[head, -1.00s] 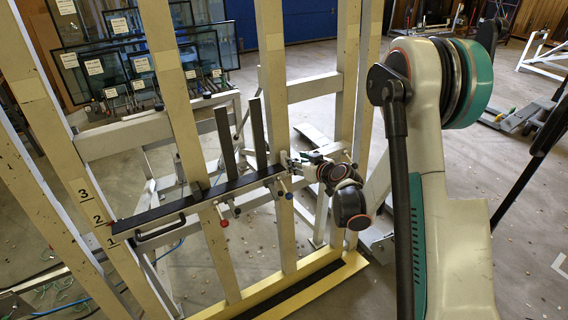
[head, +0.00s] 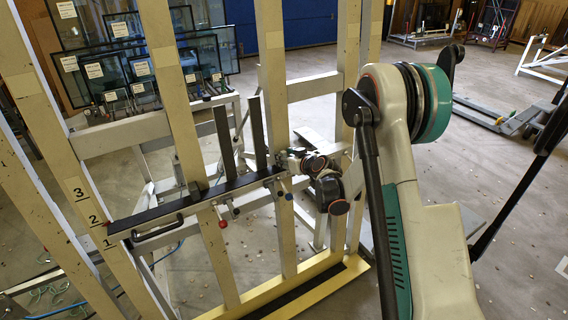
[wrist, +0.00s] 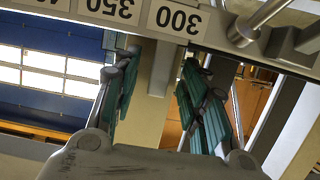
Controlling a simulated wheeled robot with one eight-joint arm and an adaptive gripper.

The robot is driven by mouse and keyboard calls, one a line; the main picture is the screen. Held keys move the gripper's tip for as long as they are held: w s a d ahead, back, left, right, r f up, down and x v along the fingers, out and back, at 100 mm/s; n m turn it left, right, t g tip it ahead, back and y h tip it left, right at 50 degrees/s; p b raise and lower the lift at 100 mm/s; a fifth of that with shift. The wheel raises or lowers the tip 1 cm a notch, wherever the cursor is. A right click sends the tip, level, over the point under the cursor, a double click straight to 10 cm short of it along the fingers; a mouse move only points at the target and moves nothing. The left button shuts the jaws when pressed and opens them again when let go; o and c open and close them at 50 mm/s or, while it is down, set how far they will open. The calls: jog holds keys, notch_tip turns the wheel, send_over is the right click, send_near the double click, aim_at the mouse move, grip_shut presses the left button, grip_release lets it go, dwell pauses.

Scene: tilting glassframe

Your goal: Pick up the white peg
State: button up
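The dark ledge bar (head: 160,216) crosses the slanted beige frame. Small pegs hang under it: one with a red tip (head: 222,223), one with a blue tip (head: 288,196), and a pale one, perhaps the white peg (head: 235,212), between them. They are too small to tell clearly. My gripper (head: 281,166) is at the right end of the bar, right of the pale peg and partly hidden. In the wrist view its teal fingers (wrist: 160,75) stand apart with nothing held between them. A silver rod (wrist: 262,16) shows at upper right there.
A scale strip marked 300 and 350 (wrist: 140,12) runs just beyond my fingers. Beige posts (head: 272,90) and dark uprights (head: 225,142) stand close to my gripper. Glass panes (head: 140,65) lean on a rack behind. Floor at the right is mostly open.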

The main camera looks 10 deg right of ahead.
grip_shut()
jog(key=shift+r, duration=0.1)
